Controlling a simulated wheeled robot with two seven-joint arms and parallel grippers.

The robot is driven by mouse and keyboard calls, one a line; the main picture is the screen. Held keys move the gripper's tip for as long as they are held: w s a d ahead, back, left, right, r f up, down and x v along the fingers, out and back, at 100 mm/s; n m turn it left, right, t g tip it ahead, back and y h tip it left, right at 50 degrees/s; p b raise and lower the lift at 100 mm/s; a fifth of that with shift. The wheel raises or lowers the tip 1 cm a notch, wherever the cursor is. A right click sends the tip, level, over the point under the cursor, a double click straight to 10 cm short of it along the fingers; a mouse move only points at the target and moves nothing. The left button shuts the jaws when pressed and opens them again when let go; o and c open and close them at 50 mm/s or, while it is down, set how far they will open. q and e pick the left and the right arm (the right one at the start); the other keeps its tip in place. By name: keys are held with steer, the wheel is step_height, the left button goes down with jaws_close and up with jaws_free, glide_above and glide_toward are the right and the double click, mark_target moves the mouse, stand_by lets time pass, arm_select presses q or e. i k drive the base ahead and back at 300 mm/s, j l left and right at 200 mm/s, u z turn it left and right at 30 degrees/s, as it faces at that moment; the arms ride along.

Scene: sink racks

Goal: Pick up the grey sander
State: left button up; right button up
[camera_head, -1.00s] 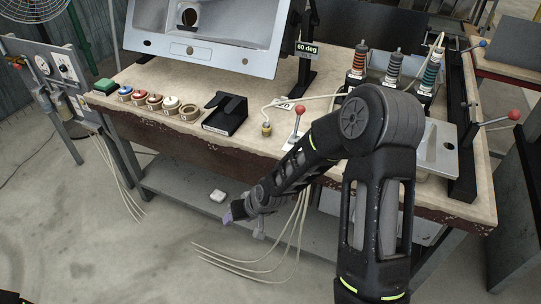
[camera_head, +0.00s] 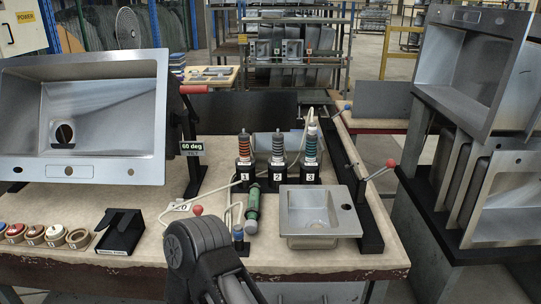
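The grey sander (camera_head: 278,149) stands upright in the middle holder, marked 2, at the back of the workbench. My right arm's black elbow shows at the bottom centre, in front of the bench. Its gripper is below the picture edge. My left gripper does not show.
A small steel sink (camera_head: 319,212) lies in front of the holders, with a green tool (camera_head: 253,209) and pale cable to its left. A large tilted sink (camera_head: 83,117) stands at the left. A black stand (camera_head: 121,232) and a red-knobbed lever (camera_head: 391,164) flank the work area.

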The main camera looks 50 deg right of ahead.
mark_target(278, 162)
steer(key=i+z, duration=0.15)
steer(key=i, duration=0.25)
steer(key=z, duration=1.9)
